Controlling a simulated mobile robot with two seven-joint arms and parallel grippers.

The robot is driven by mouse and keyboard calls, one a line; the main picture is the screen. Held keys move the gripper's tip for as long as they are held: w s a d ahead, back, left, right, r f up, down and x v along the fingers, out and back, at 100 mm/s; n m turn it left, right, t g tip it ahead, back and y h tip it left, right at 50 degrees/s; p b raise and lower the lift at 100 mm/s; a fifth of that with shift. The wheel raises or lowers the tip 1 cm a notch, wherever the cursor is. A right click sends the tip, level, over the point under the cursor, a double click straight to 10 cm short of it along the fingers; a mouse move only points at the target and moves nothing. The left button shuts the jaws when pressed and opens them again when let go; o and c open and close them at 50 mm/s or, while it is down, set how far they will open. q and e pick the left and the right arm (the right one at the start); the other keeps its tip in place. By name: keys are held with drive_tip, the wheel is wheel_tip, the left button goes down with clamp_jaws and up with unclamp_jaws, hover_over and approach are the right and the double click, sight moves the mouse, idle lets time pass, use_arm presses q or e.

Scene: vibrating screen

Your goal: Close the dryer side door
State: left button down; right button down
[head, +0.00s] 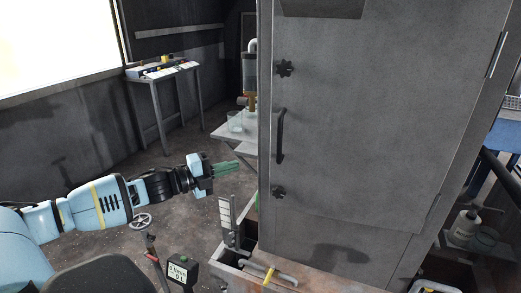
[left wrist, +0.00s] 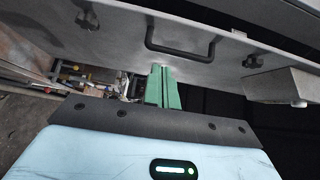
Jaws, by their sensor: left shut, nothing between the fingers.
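The dryer side door (head: 385,120) is a large grey panel in the right half of the head view. It carries a black bar handle (head: 280,135) and two black star knobs, one above (head: 285,68) and one below (head: 279,192). I cannot tell how far it stands open. My left gripper (head: 228,168), with green fingers, is shut and empty, left of the handle in the picture. In the left wrist view the shut fingers (left wrist: 162,88) point toward the door's face (left wrist: 130,35) below the handle (left wrist: 180,45); contact is unclear. My right gripper is out of view.
A side table (head: 238,138) with a glass beaker (head: 235,121) stands behind the left gripper. A desk with a panel (head: 162,70) is farther back. A low frame with pipes (head: 268,275) lies below the door. Bottles (head: 466,222) stand at right.

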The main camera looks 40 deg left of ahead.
use_arm(q)
drive_tip(key=shift+d, duration=0.15)
drive_tip(key=w+a+x, duration=0.1)
drive_tip(key=a+x, duration=0.1)
drive_tip(key=x, duration=1)
drive_tip(key=shift+w+a, duration=0.2)
drive_tip(key=shift+w, duration=0.3)
idle(0.5)
drive_tip(key=shift+w, duration=0.1)
